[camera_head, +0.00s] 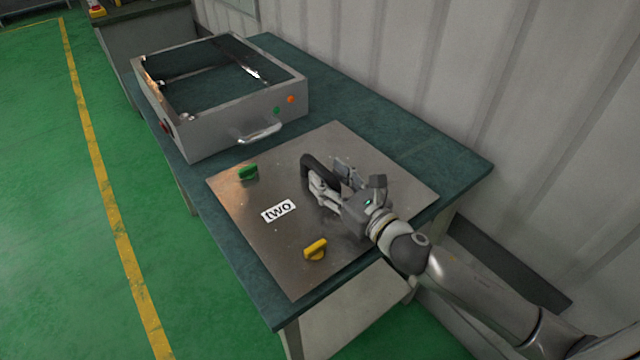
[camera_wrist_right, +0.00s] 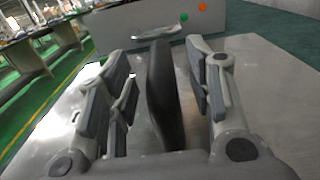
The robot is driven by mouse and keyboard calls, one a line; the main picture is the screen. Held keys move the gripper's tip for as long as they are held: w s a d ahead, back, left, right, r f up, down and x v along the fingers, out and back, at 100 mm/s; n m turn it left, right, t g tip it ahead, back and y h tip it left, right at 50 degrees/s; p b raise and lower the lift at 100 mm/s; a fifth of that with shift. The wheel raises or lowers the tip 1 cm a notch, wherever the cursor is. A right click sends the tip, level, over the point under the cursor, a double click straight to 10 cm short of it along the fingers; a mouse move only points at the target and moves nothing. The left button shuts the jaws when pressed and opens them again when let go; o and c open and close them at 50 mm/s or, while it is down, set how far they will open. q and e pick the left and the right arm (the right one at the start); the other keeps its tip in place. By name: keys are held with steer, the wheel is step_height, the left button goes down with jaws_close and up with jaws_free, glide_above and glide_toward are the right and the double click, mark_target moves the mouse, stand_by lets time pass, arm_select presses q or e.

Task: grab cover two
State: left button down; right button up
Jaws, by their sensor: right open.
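Cover two is a flat metal plate (camera_head: 250,215) lying on the green table, with a white "two" label (camera_head: 278,211). A black arched handle (camera_head: 316,163) stands near its middle. My right gripper (camera_head: 328,188) is low over the plate at this handle. In the right wrist view the handle (camera_wrist_right: 163,95) rises between the spread fingers of the right gripper (camera_wrist_right: 160,90), with gaps on both sides. The gripper is open and holds nothing. Part of the handle is hidden by the gripper in the head view. My left gripper is not in view.
A green knob (camera_head: 248,172) and a yellow knob (camera_head: 316,249) stand on the plate. An open metal box (camera_head: 225,118) with a front handle (camera_head: 260,134) sits behind on the table (camera_head: 420,140). A grey ribbed wall (camera_head: 450,70) runs along the right.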

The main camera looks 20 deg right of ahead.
mark_target(319, 165)
steer(key=x, duration=0.4)
steer(key=shift+p, duration=0.3)
jaws_close()
steer(key=shift+r, duration=0.15)
